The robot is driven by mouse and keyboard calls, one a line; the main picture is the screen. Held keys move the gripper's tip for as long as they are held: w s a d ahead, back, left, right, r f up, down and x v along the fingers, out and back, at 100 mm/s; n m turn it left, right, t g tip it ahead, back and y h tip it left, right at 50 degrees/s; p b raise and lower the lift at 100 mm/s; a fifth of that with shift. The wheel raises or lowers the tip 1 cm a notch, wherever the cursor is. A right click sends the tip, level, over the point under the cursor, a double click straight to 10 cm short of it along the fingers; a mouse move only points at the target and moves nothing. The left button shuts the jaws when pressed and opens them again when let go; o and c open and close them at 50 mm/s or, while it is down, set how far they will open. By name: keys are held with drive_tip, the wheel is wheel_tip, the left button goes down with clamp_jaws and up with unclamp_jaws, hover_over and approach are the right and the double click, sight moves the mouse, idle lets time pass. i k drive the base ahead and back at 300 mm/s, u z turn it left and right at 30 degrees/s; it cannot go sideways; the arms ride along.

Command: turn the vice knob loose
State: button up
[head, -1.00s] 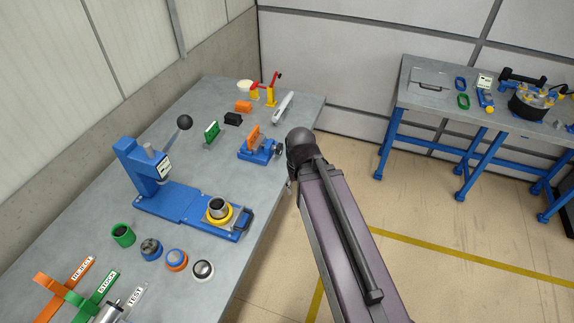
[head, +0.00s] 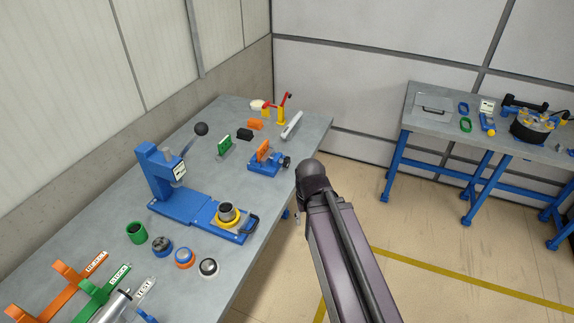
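A small blue vice (head: 264,168) stands near the right edge of the long grey table, with an orange block (head: 263,150) upright at its jaws. Its dark knob (head: 286,162) is on the right side, facing the table edge. My arm reaches up from the bottom right, its dark joint just right of the vice and beyond the table edge in the picture. My gripper is not visible, so I cannot see whether anything touches the knob.
On the grey table (head: 232,278), a blue lever press (head: 160,180) stands left of the vice. Black (head: 244,134) and green (head: 224,146) blocks and a grey bar (head: 292,125) lie near the vice. Another table (head: 425,118) stands at the right; floor lies between.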

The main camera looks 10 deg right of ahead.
sight(286, 160)
drive_tip(key=u, duration=0.15)
drive_tip(key=i, duration=0.9)
drive_tip(key=z, duration=0.25)
